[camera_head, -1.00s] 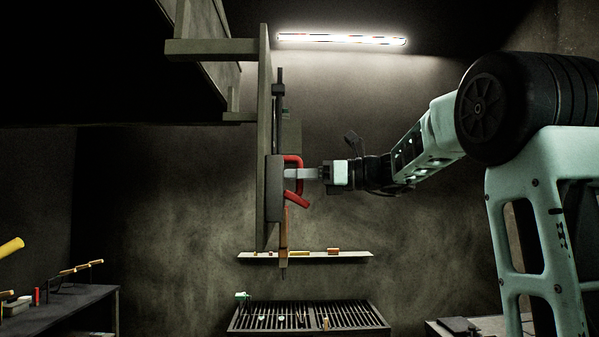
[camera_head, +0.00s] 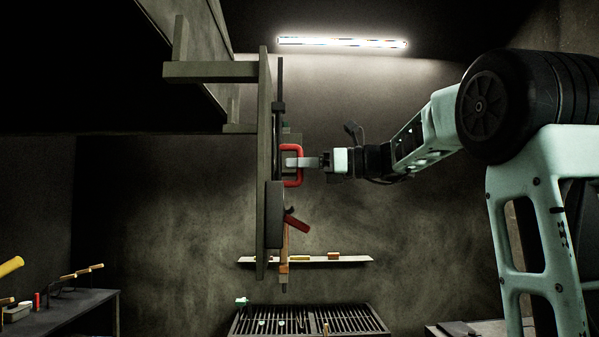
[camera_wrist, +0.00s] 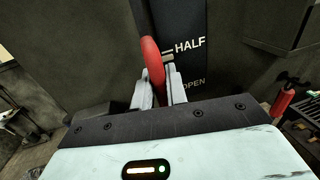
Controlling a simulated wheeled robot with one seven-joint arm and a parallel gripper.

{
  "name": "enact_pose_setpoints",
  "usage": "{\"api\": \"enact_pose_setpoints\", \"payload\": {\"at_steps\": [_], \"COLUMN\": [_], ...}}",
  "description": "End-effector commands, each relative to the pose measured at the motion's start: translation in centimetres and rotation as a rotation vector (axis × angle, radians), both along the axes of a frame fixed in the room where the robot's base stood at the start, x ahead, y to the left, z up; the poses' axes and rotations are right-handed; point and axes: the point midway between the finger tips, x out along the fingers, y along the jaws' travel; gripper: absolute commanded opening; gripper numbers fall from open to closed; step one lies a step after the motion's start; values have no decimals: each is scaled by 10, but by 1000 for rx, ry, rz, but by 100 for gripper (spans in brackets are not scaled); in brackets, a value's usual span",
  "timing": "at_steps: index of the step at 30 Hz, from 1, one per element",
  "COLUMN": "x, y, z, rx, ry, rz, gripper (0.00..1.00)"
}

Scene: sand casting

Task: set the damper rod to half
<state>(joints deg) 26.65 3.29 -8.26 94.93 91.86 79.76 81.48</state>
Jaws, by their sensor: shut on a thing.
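The damper rod (camera_head: 281,95) is a dark upright rod along a tall board (camera_head: 264,120). Its red loop handle (camera_head: 300,167) stands just above a dark block (camera_head: 274,215) on the board. My gripper (camera_head: 292,162) is shut on the red handle, which also shows between the fingers in the wrist view (camera_wrist: 152,65). A dark plate there bears the word HALF (camera_wrist: 190,45) beside the handle, with OPEN (camera_wrist: 194,84) below it, partly hidden. A second red lever (camera_head: 297,222) juts out tilted at the block.
A heavy overhead structure (camera_head: 210,72) hangs at upper left. A narrow shelf (camera_head: 345,260) with small items and a slatted grate (camera_head: 308,321) lie below. A bench (camera_head: 75,310) with tools stands at left. The space right of the handle under my arm is open.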

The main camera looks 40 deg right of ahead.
Motion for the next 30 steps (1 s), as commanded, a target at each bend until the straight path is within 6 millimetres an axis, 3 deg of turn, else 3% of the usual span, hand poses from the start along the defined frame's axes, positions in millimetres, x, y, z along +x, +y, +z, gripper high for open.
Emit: {"api": "enact_pose_setpoints", "payload": {"at_steps": [1,10,11,12,23,30], "x": [0,0,0,0,-3,-29], "y": [0,0,0,0,-3,-30], "z": [9,7,7,6,5,1], "rx": [1,2,2,2,1,0], "ry": [-4,-4,-4,-4,-2,-4], "rz": [-1,-1,-1,-1,-2,-5], "gripper": [0,0,23,32,32,32]}}
